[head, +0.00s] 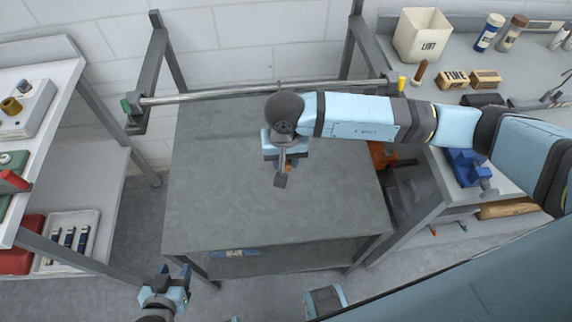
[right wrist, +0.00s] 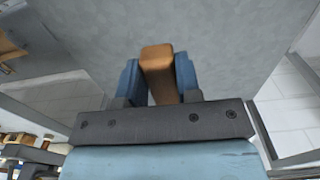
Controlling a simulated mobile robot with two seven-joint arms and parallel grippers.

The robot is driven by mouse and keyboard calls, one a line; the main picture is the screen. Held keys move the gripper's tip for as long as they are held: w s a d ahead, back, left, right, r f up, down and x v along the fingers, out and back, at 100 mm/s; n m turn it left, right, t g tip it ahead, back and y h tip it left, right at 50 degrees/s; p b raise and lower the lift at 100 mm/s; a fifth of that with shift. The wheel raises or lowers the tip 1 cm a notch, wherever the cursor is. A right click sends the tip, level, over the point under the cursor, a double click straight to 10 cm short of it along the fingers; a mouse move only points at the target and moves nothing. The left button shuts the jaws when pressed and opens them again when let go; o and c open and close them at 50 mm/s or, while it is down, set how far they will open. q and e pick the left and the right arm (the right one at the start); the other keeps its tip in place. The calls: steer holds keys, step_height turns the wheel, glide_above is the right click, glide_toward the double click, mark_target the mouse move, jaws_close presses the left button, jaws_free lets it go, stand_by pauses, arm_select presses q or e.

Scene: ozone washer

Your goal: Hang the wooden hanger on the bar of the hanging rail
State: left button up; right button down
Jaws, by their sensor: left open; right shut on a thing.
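The hanging rail's bar (head: 200,96) runs across the back of the grey table between two dark posts. My right gripper (head: 284,165) is over the table, in front of the bar and mostly hidden under its own wrist. In the right wrist view, its two blue fingers (right wrist: 157,64) are shut on a brown wooden piece of the hanger (right wrist: 158,72). Most of the hanger is hidden in both views. I cannot tell whether its hook touches the bar. My left gripper (head: 172,284) is open and empty at the lower left, in front of the table.
The grey table top (head: 230,210) under the bar is bare. A white shelf unit (head: 80,120) stands at left, with a tray of dark items (head: 70,235). At right, a bench carries a LINT bin (head: 422,36), bottles, wooden blocks (head: 452,79) and a blue vise (head: 466,166).

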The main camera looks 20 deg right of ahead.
steer(key=shift+w+d+r, duration=0.1)
steer(key=shift+w+d, duration=0.05)
steer(key=shift+w, duration=0.55)
steer(key=shift+w+d, duration=0.1)
steer(key=shift+w, duration=0.6)
step_height(320, 180, down, 3)
steer(key=b, duration=0.2)
steer(key=shift+s+b, duration=0.1)
steer(key=shift+b, duration=0.2)
steer(key=c, duration=0.7)
jaws_free()
steer(key=shift+c, duration=0.2)
